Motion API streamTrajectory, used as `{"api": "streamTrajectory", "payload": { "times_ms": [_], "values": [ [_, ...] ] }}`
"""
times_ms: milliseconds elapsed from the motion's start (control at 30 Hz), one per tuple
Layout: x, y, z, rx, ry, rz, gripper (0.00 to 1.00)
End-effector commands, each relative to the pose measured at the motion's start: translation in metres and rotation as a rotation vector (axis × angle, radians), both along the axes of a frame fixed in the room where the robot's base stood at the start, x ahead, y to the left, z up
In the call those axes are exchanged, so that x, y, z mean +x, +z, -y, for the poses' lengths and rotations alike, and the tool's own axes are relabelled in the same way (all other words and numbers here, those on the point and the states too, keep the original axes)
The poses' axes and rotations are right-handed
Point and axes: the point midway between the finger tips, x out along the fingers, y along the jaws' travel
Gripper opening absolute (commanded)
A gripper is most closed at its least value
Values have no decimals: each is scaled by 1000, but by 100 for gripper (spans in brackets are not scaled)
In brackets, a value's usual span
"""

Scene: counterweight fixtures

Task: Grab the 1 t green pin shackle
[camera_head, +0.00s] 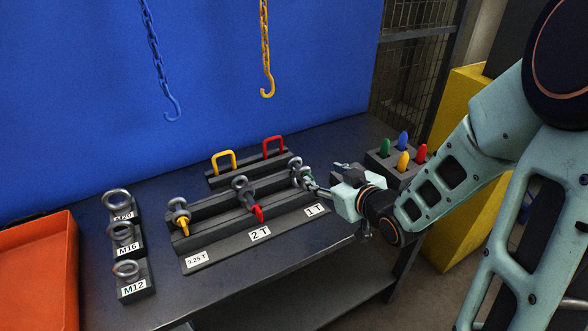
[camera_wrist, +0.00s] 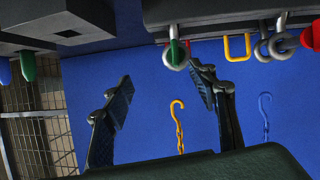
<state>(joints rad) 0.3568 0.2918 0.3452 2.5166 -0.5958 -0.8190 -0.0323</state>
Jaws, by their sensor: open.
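The 1 t green pin shackle (camera_head: 308,181) sits at the right end of the black shackle rack, above the "1 T" label, partly hidden by my gripper. In the wrist view the same shackle (camera_wrist: 176,55) shows as a grey bow with a green pin, at top centre, nearer the right finger. My gripper (camera_head: 324,190) is just right of the shackle in the head view. In the wrist view my gripper (camera_wrist: 163,82) is open, with nothing between its fingers. I cannot tell whether a finger touches the shackle.
The red pin shackle (camera_head: 243,190) and yellow pin shackle (camera_head: 180,215) are left on the same rack (camera_head: 222,246). Yellow and red handles (camera_head: 224,160) stand behind. A block of coloured pins (camera_head: 377,157) is close behind my gripper. Eye bolts (camera_head: 125,268) and an orange bin (camera_head: 38,270) are left.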

Motion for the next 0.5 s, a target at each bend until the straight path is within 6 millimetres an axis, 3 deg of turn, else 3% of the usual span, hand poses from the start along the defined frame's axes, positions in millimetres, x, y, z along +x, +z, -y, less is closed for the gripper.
{"api": "streamTrajectory", "payload": {
  "times_ms": [133,500],
  "values": [
    [-2,-2,-19,8,47,13,53],
    [35,-19,-40,7,45,13,53]
  ]
}}
